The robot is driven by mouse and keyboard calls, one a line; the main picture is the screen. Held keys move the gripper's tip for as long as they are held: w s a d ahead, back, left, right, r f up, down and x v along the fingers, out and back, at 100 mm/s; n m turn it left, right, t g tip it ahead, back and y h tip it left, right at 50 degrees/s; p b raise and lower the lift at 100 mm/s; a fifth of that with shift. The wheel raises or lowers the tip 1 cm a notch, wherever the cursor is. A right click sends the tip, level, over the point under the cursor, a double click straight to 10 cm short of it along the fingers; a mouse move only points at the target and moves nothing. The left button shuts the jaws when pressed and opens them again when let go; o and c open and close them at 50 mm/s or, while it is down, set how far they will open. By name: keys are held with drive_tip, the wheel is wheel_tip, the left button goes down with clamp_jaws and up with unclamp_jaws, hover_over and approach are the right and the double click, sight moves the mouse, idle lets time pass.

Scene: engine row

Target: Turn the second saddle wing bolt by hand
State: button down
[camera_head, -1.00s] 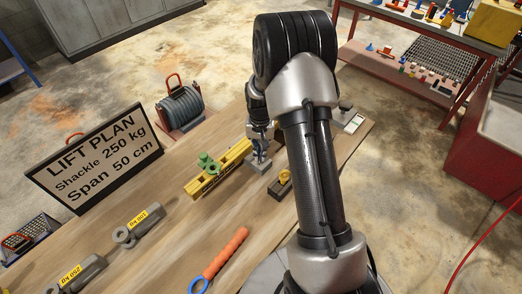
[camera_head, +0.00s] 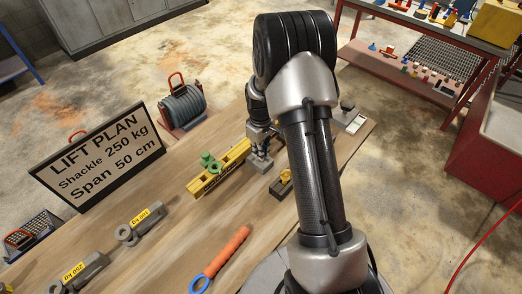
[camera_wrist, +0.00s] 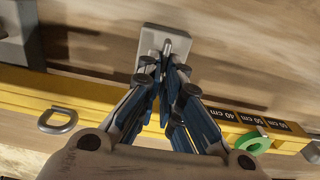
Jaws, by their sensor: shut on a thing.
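My gripper (camera_head: 262,155) points down at a small grey block (camera_head: 257,165) beside the yellow beam. In the wrist view its fingers (camera_wrist: 167,66) are shut together on a small metal bolt (camera_wrist: 168,45), whose tip shows just past the fingertips. The bolt stands on the pale grey block (camera_wrist: 150,38); the bolt's wings are mostly hidden by the fingers. The yellow beam (camera_wrist: 90,92) with printed centimetre marks runs under the fingers in the wrist view. It also shows in the head view (camera_head: 232,159).
A green shackle piece (camera_head: 208,161) sits at the beam. A dark block with a yellow ring (camera_head: 285,176) lies right of the gripper. Grey shackles (camera_head: 138,226), an orange-handled tool (camera_head: 229,249) and the lift plan sign (camera_head: 98,158) are also on the table. Bare wood lies between them.

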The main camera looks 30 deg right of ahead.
drive_tip(key=n, duration=0.5)
drive_tip(key=shift+s+a+f+n, duration=0.2)
drive_tip(key=shift+s+f+n, duration=0.05)
drive_tip(key=shift+s+n, duration=0.15)
drive_tip(key=n, duration=0.5)
drive_tip(key=shift+s+a, duration=0.1)
drive_tip(key=n, duration=0.7)
drive_tip(key=shift+s, duration=0.2)
drive_tip(key=c, duration=1.8)
unclamp_jaws()
drive_tip(key=shift+w, duration=0.1)
drive_tip(key=shift+r, duration=0.1)
drive_tip(key=shift+w+r, duration=0.1)
drive_tip(key=shift+r, duration=0.1)
wheel_tip(320, 180, up, 12)
drive_tip(key=shift+f, duration=0.15)
